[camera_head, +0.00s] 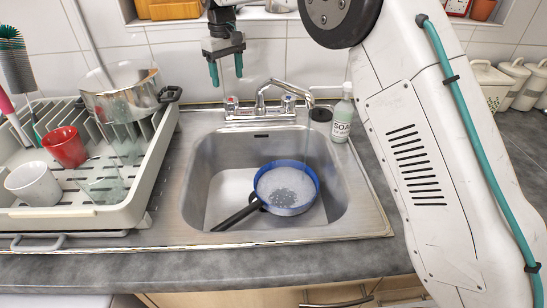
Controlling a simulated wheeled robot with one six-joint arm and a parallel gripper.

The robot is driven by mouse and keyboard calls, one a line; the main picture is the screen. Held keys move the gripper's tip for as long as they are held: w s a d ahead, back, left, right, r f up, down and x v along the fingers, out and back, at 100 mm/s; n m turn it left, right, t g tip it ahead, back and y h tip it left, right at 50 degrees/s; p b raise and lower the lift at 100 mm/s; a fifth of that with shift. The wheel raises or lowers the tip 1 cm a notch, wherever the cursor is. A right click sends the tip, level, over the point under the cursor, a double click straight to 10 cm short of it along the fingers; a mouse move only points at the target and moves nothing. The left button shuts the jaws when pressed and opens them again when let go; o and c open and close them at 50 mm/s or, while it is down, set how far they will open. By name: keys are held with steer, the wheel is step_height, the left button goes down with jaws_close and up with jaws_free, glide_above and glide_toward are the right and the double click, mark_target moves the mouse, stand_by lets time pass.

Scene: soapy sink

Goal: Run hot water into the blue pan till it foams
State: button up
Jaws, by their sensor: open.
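The blue pan (318,180) sits in the sink basin with its black handle pointing to the lower left. Whitish foam (286,184) covers most of its inside, with a greyer bubbly patch in the middle. The chrome tap (268,92) stands at the back of the sink, its spout reaching right and forward over the basin. A red-marked knob (232,103) is on its left and a blue-marked knob (288,103) on its right.
A soap bottle (342,118) stands right of the tap. The dish rack (130,205) on the left holds a steel pot (122,100), a red cup (65,147), a white cup (34,184) and glasses. My arm spans the right side. The basin is otherwise clear.

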mark_target(230, 99)
step_height(230, 99, down, 8)
steer(key=shift+r, duration=0.1)
steer(key=c, duration=1)
